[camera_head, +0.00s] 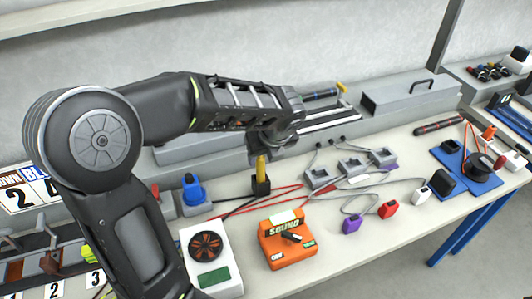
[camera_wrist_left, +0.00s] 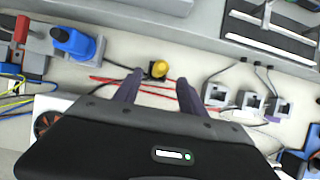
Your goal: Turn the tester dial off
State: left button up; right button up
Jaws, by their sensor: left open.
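The tester (camera_head: 222,276) is a white box with a round black-and-red dial (camera_head: 206,246) and a green display, on the bench at front left in the head view. In the left wrist view only part of the dial (camera_wrist_left: 42,124) shows, at the lower left; my gripper body covers the rest. My left gripper (camera_wrist_left: 158,90) is open, its two dark fingers apart, behind and to the right of the tester. A yellow-topped piece in a black base (camera_head: 261,184) appears between the fingertips in the wrist view (camera_wrist_left: 159,70); contact cannot be told. My right gripper is out of view.
An orange box marked SOUND (camera_head: 284,250) stands right of the tester. A blue knob (camera_head: 193,191) stands behind it. Red and black cables cross the bench. Several grey sockets and small coloured plugs lie to the right. A grey box (camera_head: 398,94) stands on the ledge behind.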

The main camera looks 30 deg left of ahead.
aim_at(291, 238)
jog(key=k+l, duration=0.2)
jog(key=l, duration=0.2)
jog(key=k+l, duration=0.2)
jog(key=l, duration=0.2)
jog(key=k+l, duration=0.2)
jog(key=l, duration=0.25)
